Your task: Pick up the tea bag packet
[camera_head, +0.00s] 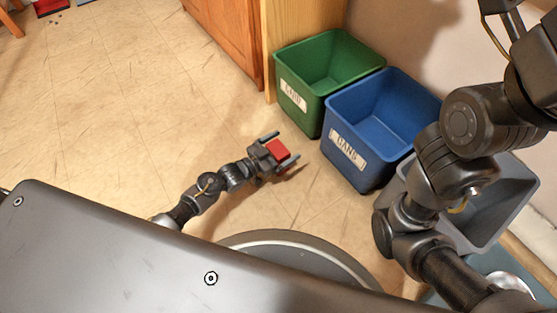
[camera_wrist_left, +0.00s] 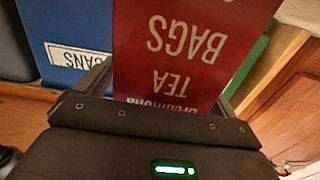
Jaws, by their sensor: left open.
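The red tea bag packet (camera_head: 278,150) is between the fingers of my left gripper (camera_head: 288,144) in the head view, low in front of the bins. In the left wrist view, the packet (camera_wrist_left: 185,50) fills the upper middle, its white "TEA BAGS" lettering upside down. A finger of my left gripper shows on each side of it, partly hidden behind it. The fingers are open around the packet; I cannot tell whether either one touches it. My right arm is at the right of the head view, but its gripper is not seen.
A green bin (camera_head: 306,103), a blue "CANS" bin (camera_head: 350,160) and a grey bin (camera_head: 512,215) stand in a row by the wall. A wooden cabinet (camera_head: 225,35) is at the top. The tiled floor (camera_head: 110,110) to the left is clear.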

